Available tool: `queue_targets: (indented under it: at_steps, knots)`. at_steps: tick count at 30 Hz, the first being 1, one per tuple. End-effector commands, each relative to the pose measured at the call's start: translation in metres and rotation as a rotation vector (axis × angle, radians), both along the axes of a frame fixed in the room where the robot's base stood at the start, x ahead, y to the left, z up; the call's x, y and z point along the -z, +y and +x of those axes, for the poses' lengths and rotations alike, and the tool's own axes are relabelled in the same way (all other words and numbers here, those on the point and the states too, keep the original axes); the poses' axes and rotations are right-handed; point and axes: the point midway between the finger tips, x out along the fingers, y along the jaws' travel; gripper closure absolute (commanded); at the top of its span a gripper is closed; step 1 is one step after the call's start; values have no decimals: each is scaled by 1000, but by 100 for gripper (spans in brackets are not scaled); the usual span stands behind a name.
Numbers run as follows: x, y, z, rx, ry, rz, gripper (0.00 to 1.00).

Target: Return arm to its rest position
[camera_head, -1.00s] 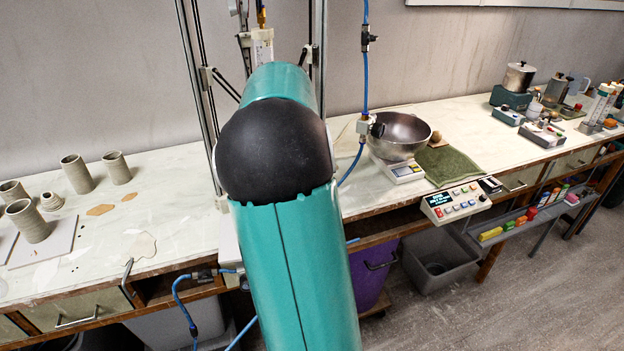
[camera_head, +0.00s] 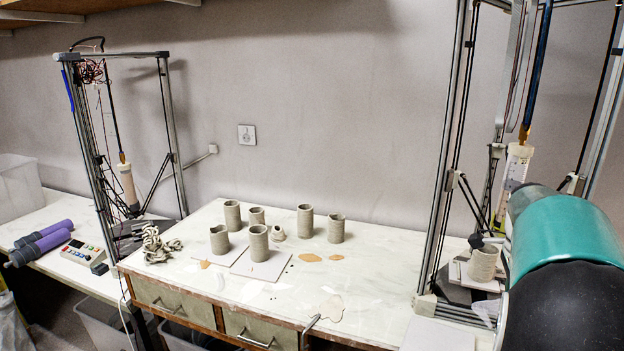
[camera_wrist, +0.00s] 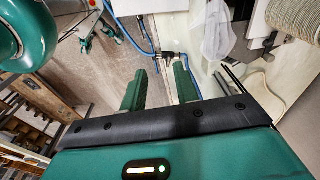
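My gripper (camera_wrist: 160,86) shows in the wrist view as two green fingers with a clear gap between them. Nothing is held between the fingers; floor and a bench edge show past them. In the head view my teal and black arm fills the right edge, in front of the right-hand printer frame, and my gripper is out of view there.
A bench (camera_head: 375,312) carries several grey clay cylinders (camera_head: 305,222) on and beside small boards (camera_head: 262,268). A delta printer (camera_head: 165,130) stands at left, another (camera_head: 450,150) at right with a clay cylinder (camera_head: 484,262) inside. Purple tubes (camera_head: 40,247) lie far left.

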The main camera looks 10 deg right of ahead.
Motion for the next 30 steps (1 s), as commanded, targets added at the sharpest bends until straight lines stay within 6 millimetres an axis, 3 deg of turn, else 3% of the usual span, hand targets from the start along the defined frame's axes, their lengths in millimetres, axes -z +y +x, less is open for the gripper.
queue_targets:
  at_steps: [1,8,18,24,30]
  knots:
    - [-7,25,1,-115,-32,8,70]
    - [-23,131,-6,-677,-141,-10,70]
    - [-22,270,-58,-1499,-233,-191,70]
    - [-6,323,-96,-1899,-231,-354,70]
    - [3,340,-111,-2055,-214,-429,70]
